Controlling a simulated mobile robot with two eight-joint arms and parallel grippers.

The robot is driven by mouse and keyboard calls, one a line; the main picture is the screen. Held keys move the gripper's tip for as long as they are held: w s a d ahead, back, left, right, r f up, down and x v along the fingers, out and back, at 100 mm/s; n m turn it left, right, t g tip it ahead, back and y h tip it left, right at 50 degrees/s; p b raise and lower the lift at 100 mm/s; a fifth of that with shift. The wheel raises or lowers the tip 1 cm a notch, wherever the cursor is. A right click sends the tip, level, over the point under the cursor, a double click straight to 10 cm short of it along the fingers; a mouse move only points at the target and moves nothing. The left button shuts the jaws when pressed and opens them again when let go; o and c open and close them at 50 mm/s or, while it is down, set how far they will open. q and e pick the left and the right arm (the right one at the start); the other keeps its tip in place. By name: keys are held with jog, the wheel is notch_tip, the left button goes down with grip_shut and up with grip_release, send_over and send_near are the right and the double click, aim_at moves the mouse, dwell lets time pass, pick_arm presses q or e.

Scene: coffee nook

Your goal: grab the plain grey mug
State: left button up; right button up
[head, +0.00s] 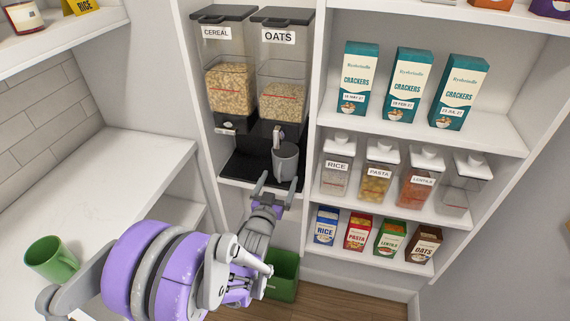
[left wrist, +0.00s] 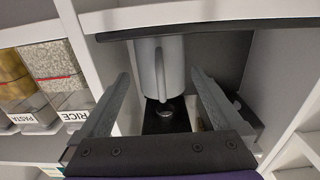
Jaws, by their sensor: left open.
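The plain grey mug (head: 286,161) stands on the black base of the dispenser, below the oats container. In the left wrist view the grey mug (left wrist: 161,68) shows ahead, between and beyond the two fingers, with its handle facing the camera. My left gripper (head: 272,183) is open and just in front of the mug in the head view. In the left wrist view the open left gripper (left wrist: 158,82) has one finger on either side of the handle; I cannot tell whether either touches. My right gripper is not in view.
The cereal container (head: 229,90) and oats container (head: 283,100) stand above the black dispenser base (head: 245,168). A shelf divider stands right of the mug. A green mug (head: 52,258) is on the left counter (head: 110,165). A green bin (head: 285,276) is on the floor.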

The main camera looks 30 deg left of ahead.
aim_at(282, 170)
pick_arm(q)
jog(key=x, duration=0.4)
jog(key=shift+w+a+f+p, duration=0.1)
jog(key=shift+w+f+p, duration=0.1)
jog(key=shift+p, duration=0.15)
jog(key=shift+s, duration=0.15)
jog(key=shift+c, duration=0.6)
jog(key=c, duration=1.2)
jog(key=shift+c, duration=0.6)
jog(key=shift+r, duration=0.2)
